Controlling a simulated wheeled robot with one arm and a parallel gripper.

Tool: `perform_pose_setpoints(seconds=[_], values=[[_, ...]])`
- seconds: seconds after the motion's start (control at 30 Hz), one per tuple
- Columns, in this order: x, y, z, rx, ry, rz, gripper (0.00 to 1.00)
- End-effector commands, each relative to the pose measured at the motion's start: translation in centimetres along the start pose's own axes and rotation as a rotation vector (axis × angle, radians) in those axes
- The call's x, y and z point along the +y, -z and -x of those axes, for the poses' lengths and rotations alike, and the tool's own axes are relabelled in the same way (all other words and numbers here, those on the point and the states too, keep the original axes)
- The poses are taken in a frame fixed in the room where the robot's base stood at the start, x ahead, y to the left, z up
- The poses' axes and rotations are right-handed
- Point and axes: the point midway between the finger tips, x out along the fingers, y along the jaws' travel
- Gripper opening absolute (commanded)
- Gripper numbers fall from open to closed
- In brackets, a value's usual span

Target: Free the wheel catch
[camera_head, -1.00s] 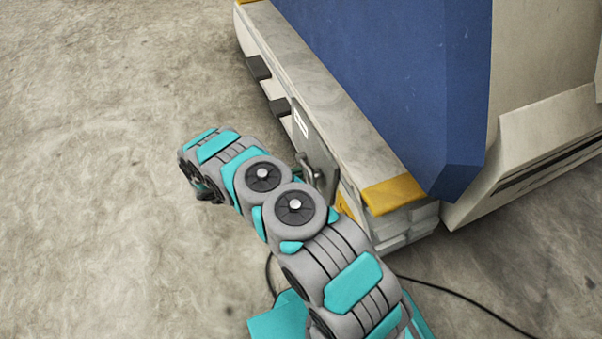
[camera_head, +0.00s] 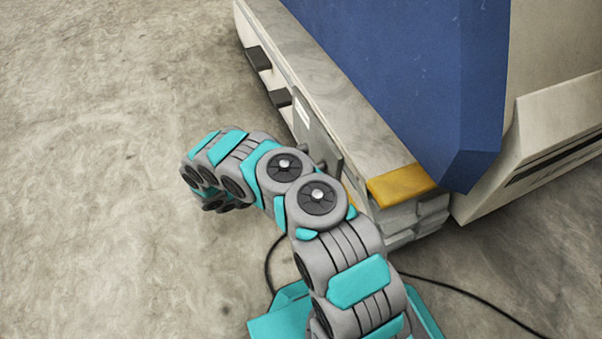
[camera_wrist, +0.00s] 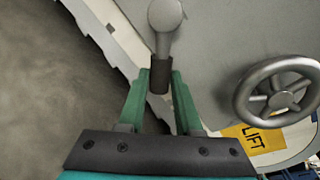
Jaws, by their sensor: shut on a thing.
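In the wrist view, a short grey lever (camera_wrist: 165,42) with a rounded end and a dark sleeve stands out from a grey panel (camera_wrist: 215,45). My gripper (camera_wrist: 161,80) has its two green fingers closed on either side of the dark sleeve. A grey spoked handwheel (camera_wrist: 278,91) is to the right of the lever, apart from my fingers. In the head view, my arm covers the gripper, the handwheel and most of the lever; only part of the panel (camera_head: 318,132) shows on the machine's side. Which part is the wheel catch is not marked.
A yellow label reading LIFT (camera_wrist: 256,138) sits below the handwheel. The big machine has a blue housing (camera_head: 410,70), a pale base ledge (camera_head: 330,85) with a yellow corner (camera_head: 400,186), and dark blocks on its side. A black cable (camera_head: 460,292) lies on the floor. Open floor lies left.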

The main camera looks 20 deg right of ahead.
Motion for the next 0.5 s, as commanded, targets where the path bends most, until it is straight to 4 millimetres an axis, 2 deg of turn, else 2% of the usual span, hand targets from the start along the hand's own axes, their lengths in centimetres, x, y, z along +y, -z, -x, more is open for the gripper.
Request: perform_pose_setpoints(seconds=[0.2,0.5], values=[[0.64,0.42,-0.14,-0.016,0.000,-0.092,0.00],[0.82,0.38,-0.15,-0.025,-0.001,-0.141,0.00]])
